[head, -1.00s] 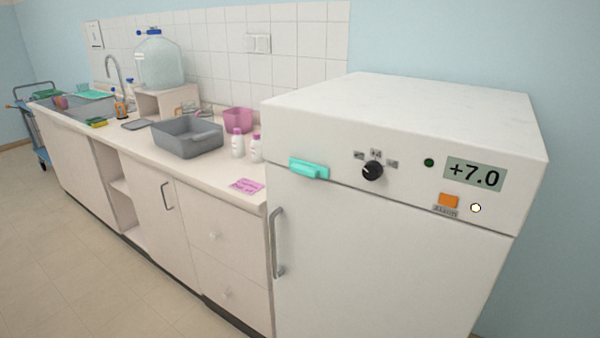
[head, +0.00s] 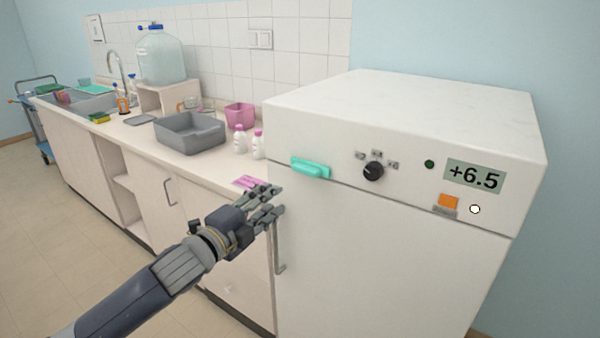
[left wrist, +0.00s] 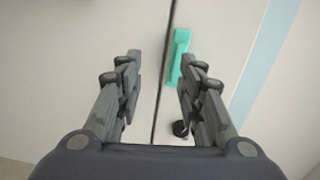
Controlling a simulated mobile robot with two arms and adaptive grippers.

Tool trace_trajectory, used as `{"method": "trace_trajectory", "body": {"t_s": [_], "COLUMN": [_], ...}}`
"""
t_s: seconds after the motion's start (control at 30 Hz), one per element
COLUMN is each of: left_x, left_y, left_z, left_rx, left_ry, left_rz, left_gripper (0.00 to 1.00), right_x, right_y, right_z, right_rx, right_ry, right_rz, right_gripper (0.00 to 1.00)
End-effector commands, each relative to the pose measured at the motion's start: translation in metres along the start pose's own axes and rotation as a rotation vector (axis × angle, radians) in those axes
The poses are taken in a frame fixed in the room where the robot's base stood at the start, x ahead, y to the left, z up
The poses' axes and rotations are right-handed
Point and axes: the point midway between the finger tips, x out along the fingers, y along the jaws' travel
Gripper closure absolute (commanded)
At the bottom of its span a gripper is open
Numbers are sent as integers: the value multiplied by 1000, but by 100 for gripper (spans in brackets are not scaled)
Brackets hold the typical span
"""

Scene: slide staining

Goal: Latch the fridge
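The white fridge (head: 400,265) stands at the right with its door closed flush. A teal latch (head: 311,168) sits on its upper front panel at the left, above the door seam; it also shows in the left wrist view (left wrist: 180,58), ahead of and between the fingers. A grey door handle (head: 279,250) runs down the door's left edge. My left gripper (head: 278,203) is open and empty, in front of the top of the handle, below and left of the latch. In the left wrist view my left gripper (left wrist: 160,85) has its fingers wide apart. My right gripper is not in view.
A black knob (head: 373,171), a display (head: 474,176) reading +6.5 and an orange switch (head: 448,201) are on the fridge panel. The counter (head: 215,174) to the left holds a grey basin (head: 188,138), white bottles (head: 240,140) and a pink container (head: 240,115).

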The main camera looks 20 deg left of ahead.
Motion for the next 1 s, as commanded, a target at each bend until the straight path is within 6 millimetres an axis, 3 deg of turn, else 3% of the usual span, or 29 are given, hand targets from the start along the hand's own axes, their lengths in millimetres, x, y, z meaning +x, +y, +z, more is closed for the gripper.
{"method": "trace_trajectory", "body": {"t_s": [0.1, 0.27, 0.7, 1.0], "left_x": [-8, -4, 65, 94], "left_y": [-24, -31, -34, -33], "left_z": [-16, -21, -23, -24], "left_rx": [60, 74, 70, 71], "left_ry": [33, 41, 39, 40], "left_rz": [-30, -39, -39, -37], "left_gripper": [65, 65, 65, 65], "right_x": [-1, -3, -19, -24], "right_y": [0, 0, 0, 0], "right_z": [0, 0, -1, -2], "right_rx": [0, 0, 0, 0], "right_ry": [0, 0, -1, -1], "right_rz": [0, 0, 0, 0], "right_gripper": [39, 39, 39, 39]}}
